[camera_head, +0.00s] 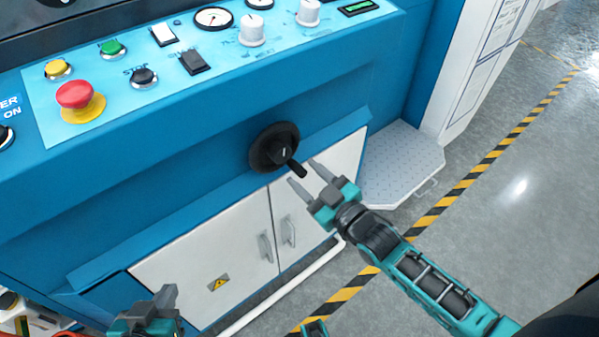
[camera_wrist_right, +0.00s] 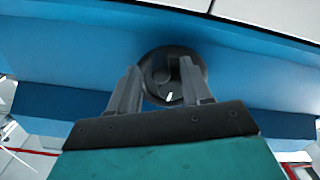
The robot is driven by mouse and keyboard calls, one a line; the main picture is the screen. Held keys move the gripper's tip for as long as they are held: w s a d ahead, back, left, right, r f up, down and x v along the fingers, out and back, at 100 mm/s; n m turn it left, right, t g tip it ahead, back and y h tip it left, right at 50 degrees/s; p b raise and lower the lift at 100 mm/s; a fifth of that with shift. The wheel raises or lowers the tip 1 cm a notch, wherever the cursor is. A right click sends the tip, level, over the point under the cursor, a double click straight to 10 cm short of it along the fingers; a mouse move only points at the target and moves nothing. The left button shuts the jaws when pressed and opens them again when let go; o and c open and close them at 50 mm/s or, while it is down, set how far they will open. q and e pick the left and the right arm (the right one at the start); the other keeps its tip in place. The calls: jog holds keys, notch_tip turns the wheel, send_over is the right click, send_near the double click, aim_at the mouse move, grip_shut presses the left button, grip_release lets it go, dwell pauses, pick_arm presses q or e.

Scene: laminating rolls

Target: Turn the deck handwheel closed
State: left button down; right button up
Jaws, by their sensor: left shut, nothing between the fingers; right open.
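The deck handwheel (camera_head: 268,146) is a black round wheel with a crank handle on the blue machine front, below the control panel. Its handle (camera_head: 297,169) sticks out toward the lower right. My right gripper (camera_head: 306,173) is open and empty, with its fingertips close to the handle. I cannot tell whether they touch it. In the right wrist view the handwheel (camera_wrist_right: 172,62) shows beyond and between the two open fingers (camera_wrist_right: 160,82). My left gripper (camera_head: 166,297) is shut and empty at the bottom left, in front of the white cabinet, well away from the handwheel.
The control panel (camera_head: 200,75) with buttons, knobs and gauges lies above the handwheel, with a red emergency button (camera_head: 75,95) at its left. White cabinet doors (camera_head: 215,272) with handles are below. A grey step plate (camera_head: 400,165) is at the right, and open floor (camera_head: 520,210) lies beyond.

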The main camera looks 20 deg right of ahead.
jog(key=shift+x, duration=1.4)
grip_shut()
